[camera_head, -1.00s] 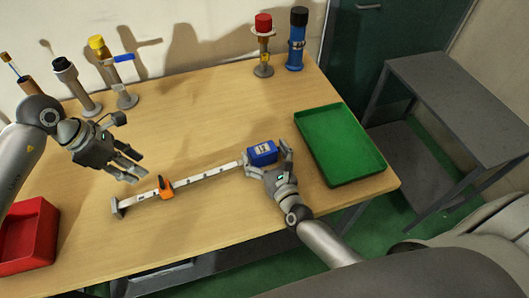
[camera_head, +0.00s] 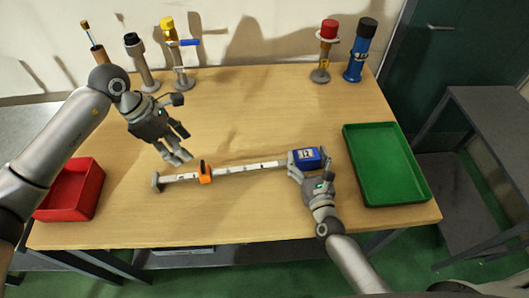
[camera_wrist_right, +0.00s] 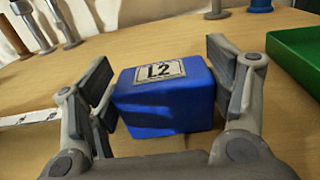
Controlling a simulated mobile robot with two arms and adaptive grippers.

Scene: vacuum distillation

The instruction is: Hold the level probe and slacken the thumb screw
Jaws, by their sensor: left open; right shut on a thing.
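The level probe lies on the table as a long white marked bar (camera_head: 240,169) with a blue block (camera_head: 307,158) at its right end. The block reads "L2" in the right wrist view (camera_wrist_right: 165,98). An orange clamp (camera_head: 205,173) with a dark top sits around the bar towards its left end. I cannot make out the thumb screw separately. My right gripper (camera_head: 303,167) is shut on the blue block, a finger on each side; it also shows in the right wrist view (camera_wrist_right: 165,105). My left gripper (camera_head: 180,152) is open and empty, above and left of the clamp.
A green tray (camera_head: 427,196) lies right of the probe and a red bin (camera_head: 92,200) at the left edge. Several upright fittings stand along the back, including a yellow-topped valve (camera_head: 180,60) and a red-topped one (camera_head: 322,60).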

